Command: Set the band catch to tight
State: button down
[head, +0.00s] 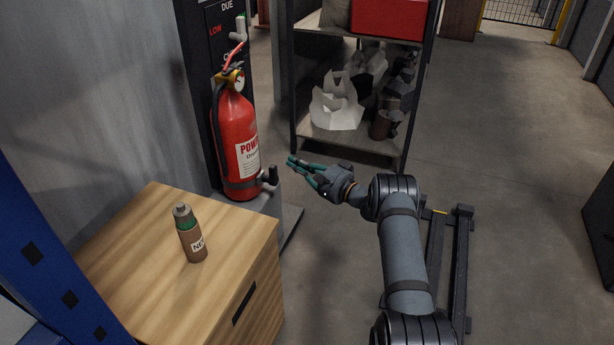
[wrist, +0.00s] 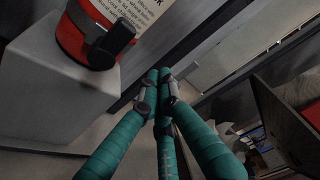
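The band catch (head: 269,175) is a black knob-like lever on the dark band around the lower part of a red fire extinguisher (head: 234,130). In the head view it points up and to the right. In the wrist view the catch (wrist: 112,44) is at the upper left, on the band against the red cylinder. My gripper (head: 290,161) has teal fingers and is just right of the catch, apart from it. In the wrist view the fingertips (wrist: 158,76) are drawn together with nothing between them, right of and below the catch.
The extinguisher stands on a grey block (wrist: 55,95) by a dark panel. A wooden cabinet (head: 140,250) with a brown bottle (head: 191,236) is at the front left. A metal shelf (head: 352,142) with white and dark items stands behind my gripper. The floor to the right is mostly clear.

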aim_at(270, 175)
jog(key=shift+s+a+b, duration=0.7)
jog(key=shift+s+a, duration=0.5)
jog(key=shift+a, duration=0.25)
jog(key=shift+a, duration=0.1)
